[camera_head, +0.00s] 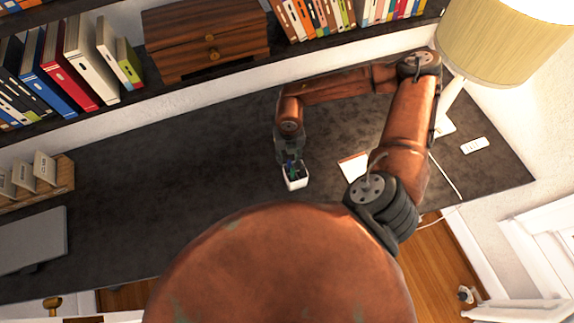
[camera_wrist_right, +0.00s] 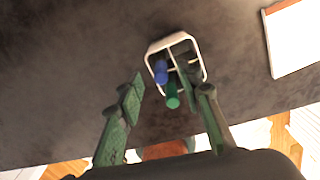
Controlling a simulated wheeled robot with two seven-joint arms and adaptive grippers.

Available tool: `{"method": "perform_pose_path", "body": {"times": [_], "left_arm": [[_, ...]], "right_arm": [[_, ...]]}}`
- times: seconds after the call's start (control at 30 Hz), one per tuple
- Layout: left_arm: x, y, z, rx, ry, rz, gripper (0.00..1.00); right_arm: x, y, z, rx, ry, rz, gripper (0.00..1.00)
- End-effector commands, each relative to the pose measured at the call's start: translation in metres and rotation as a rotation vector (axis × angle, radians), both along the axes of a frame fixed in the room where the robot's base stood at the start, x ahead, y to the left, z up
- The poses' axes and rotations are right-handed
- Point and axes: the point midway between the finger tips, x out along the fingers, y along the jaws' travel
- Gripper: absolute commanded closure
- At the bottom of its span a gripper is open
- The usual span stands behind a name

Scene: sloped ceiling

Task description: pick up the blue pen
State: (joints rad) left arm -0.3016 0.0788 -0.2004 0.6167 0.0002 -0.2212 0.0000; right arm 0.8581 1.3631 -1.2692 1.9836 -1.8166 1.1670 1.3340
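The blue pen (camera_wrist_right: 160,72) stands in a small white divided cup (camera_wrist_right: 150,48), beside a green pen (camera_wrist_right: 172,97). In the head view the white cup (camera_head: 297,183) is on the dark desk, with the pen tops partly hidden by my gripper. My right gripper (camera_head: 289,157) is over the cup, pointing down. In the right wrist view its two fingers (camera_wrist_right: 160,88) are apart, with the blue and green pens between them. The right finger overlaps the cup's edge; I cannot tell whether it touches. My left gripper is out of view.
A white paper or notebook (camera_head: 352,166) lies right of the cup. A lamp (camera_head: 490,40) and a white remote-like object (camera_head: 473,145) are at the right. A shelf with books (camera_head: 75,60) and a wooden box (camera_head: 205,40) runs behind. The desk's left middle is clear.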

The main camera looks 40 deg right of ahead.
Motion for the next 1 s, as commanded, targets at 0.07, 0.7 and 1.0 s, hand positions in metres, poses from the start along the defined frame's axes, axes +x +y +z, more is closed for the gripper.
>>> {"method": "perform_pose_path", "body": {"times": [0.07, 0.7, 1.0], "left_arm": [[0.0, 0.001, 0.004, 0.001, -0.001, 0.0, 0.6], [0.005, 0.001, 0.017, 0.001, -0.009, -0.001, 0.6], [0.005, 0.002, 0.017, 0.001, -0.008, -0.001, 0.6]], "right_arm": [[-0.001, 0.0, -0.007, 0.0, 0.001, 0.0, 0.66], [-0.001, 0.001, -0.053, 0.001, 0.0, 0.001, 0.69], [-0.001, 0.001, -0.053, 0.001, 0.0, 0.001, 0.9]]}}
